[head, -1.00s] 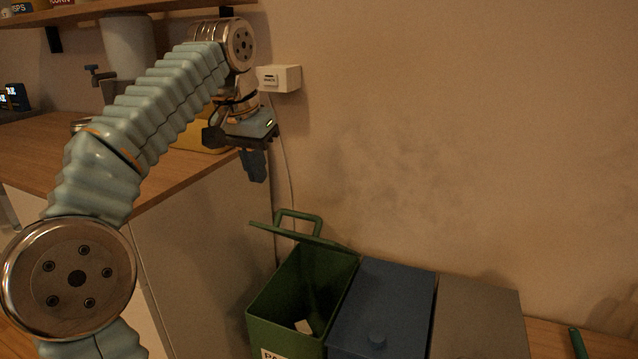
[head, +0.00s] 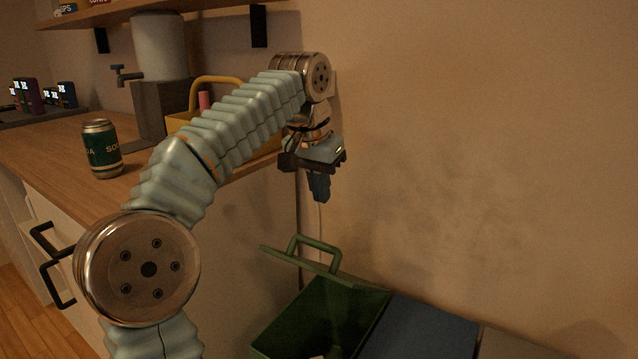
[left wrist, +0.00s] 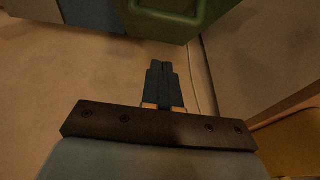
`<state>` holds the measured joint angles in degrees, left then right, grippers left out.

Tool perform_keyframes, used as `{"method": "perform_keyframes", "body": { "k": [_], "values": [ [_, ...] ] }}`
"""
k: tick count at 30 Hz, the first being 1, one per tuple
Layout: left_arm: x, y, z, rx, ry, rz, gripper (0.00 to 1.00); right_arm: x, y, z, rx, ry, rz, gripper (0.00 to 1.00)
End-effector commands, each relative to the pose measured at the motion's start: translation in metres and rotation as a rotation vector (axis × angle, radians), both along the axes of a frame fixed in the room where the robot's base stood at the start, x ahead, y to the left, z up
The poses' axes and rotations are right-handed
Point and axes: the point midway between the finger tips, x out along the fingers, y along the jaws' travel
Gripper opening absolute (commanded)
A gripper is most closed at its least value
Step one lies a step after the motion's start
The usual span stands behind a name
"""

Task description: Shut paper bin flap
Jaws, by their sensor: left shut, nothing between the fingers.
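The green paper bin (head: 335,312) stands at the bottom centre of the head view, its top open and something pale inside. Its green flap (head: 312,262) with a loop handle (head: 314,247) is raised along the back edge. My left gripper (head: 319,198) is shut and empty, pointing down above the flap and apart from it. In the left wrist view the shut fingers (left wrist: 163,72) point towards a green part of the bin (left wrist: 180,18) at the top, without visible contact. My right gripper is not in view.
A blue bin (head: 420,332) stands right of the green one, with a grey one (head: 505,345) beyond it. The wooden counter (head: 60,150) on the left holds a soda can (head: 102,149) and a yellow caddy (head: 185,122). The wall is close behind; space above the bins is clear.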

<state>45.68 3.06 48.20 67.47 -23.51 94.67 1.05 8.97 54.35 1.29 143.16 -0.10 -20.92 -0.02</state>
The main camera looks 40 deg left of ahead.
Motion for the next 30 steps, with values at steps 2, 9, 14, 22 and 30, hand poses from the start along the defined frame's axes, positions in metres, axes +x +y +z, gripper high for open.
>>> {"method": "perform_keyframes", "body": {
  "k": [2,9,14,22,30],
  "values": [
    [0.004,0.001,-0.022,0.0,0.003,0.001,0.0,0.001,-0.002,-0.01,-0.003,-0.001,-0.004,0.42],
    [0.001,0.0,-0.063,0.003,0.002,0.005,0.0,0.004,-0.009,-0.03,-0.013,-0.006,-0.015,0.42],
    [-0.007,-0.001,-0.074,0.001,0.001,0.002,0.0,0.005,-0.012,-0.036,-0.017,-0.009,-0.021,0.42],
    [-0.009,-0.002,-0.076,-0.001,0.0,0.001,0.0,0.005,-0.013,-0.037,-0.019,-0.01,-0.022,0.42],
    [-0.008,-0.002,-0.079,0.0,-0.007,0.0,0.0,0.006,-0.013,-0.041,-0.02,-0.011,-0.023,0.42]
  ]
}}
